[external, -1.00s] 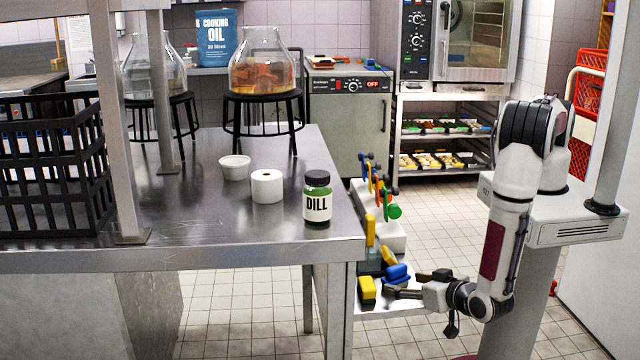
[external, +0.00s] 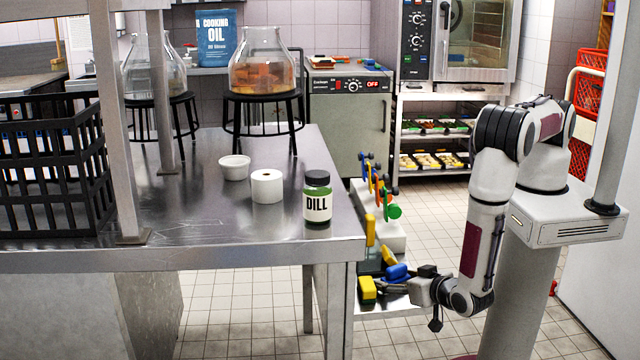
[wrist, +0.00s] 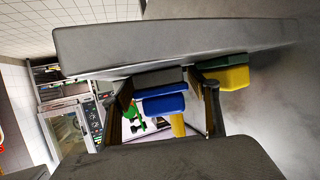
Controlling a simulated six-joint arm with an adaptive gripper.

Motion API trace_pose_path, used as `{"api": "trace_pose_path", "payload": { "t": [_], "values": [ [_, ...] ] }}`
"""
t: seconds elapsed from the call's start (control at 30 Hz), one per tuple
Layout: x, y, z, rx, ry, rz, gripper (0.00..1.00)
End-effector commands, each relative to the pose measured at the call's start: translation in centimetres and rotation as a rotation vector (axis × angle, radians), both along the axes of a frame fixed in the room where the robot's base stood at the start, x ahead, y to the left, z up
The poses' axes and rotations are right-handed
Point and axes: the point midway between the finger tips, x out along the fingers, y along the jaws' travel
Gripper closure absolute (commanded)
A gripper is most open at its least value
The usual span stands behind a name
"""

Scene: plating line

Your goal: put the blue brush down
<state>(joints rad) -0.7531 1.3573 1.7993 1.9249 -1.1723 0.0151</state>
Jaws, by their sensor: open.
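The blue brush (external: 398,271) sits on the low shelf beside the steel table, among other coloured tools. In the wrist view a blue block-shaped part (wrist: 164,104) of it shows between my two fingers. My gripper (external: 405,282) is open at the brush, low beside the table's right end. In the wrist view my fingers (wrist: 168,108) stand apart, one on each side of the blue part. Whether either finger touches it, I cannot tell.
A yellow and dark green block (external: 367,289) lies just left of the brush. Upright coloured tools stand in a white rack (external: 392,238) behind. The steel table (external: 230,256) rises close on the left, with a dill jar (external: 317,205) near its edge. Open floor lies behind.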

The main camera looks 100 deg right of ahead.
Motion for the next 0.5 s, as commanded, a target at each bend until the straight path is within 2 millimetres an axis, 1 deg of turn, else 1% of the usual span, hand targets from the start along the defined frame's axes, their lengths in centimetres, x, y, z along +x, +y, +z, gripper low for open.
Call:
{"api": "trace_pose_path", "payload": {
  "t": [0.37,0.5],
  "values": [
    [-0.02,0.04,0.01,0.000,0.000,0.000,0.40],
    [-0.02,0.04,0.01,0.000,0.000,0.000,0.72]
  ]
}}
